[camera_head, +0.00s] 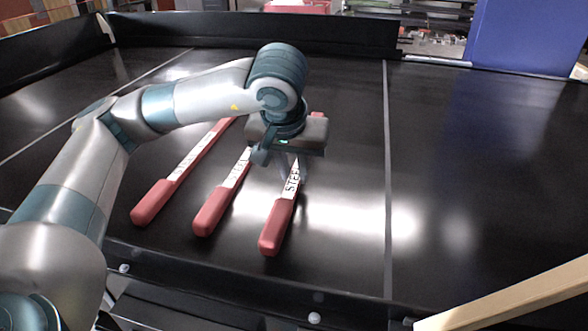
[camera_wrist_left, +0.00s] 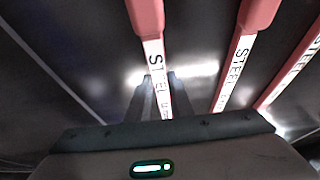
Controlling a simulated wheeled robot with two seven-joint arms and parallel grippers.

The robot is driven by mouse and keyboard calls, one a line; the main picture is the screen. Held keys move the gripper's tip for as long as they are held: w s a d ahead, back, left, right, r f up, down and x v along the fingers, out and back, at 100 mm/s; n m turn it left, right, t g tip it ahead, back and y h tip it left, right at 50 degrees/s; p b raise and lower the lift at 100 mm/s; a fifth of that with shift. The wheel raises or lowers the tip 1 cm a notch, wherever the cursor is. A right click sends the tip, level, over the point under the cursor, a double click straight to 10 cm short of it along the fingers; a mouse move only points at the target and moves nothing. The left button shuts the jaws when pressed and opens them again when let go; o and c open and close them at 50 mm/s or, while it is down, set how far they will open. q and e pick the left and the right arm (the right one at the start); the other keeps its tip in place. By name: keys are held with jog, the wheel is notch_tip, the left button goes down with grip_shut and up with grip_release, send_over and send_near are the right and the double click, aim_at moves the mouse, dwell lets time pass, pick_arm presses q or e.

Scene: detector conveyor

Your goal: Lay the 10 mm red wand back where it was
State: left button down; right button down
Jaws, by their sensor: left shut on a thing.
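Three red wands with white bands marked STEEL show side by side on the black conveyor belt (camera_head: 480,150). My left gripper (camera_head: 289,172) is shut on the rightmost wand (camera_head: 275,230), around its white band. In the left wrist view the gripper (camera_wrist_left: 154,95) points at this wand (camera_wrist_left: 148,18), which runs between its fingers. The middle wand (camera_head: 212,212) and the left wand (camera_head: 152,203) lie to its left, apart from it. The size marks are too small to read. I cannot tell whether the held wand touches the belt. My right gripper is not in view.
A black side wall (camera_head: 260,33) runs along the back of the belt. A blue panel (camera_head: 528,35) stands at the back right. A pale wooden bar (camera_head: 510,300) crosses the lower right corner. The belt right of the wands is clear.

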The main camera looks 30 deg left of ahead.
pick_arm(q)
jog(key=shift+f, duration=0.55)
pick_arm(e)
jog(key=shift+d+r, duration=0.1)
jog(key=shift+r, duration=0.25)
pick_arm(q)
jog(key=shift+f, duration=0.2)
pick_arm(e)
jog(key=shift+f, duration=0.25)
pick_arm(q)
jog(key=c, duration=1.6)
grip_release()
jog(key=shift+o, duration=0.2)
jog(key=shift+r, duration=0.15)
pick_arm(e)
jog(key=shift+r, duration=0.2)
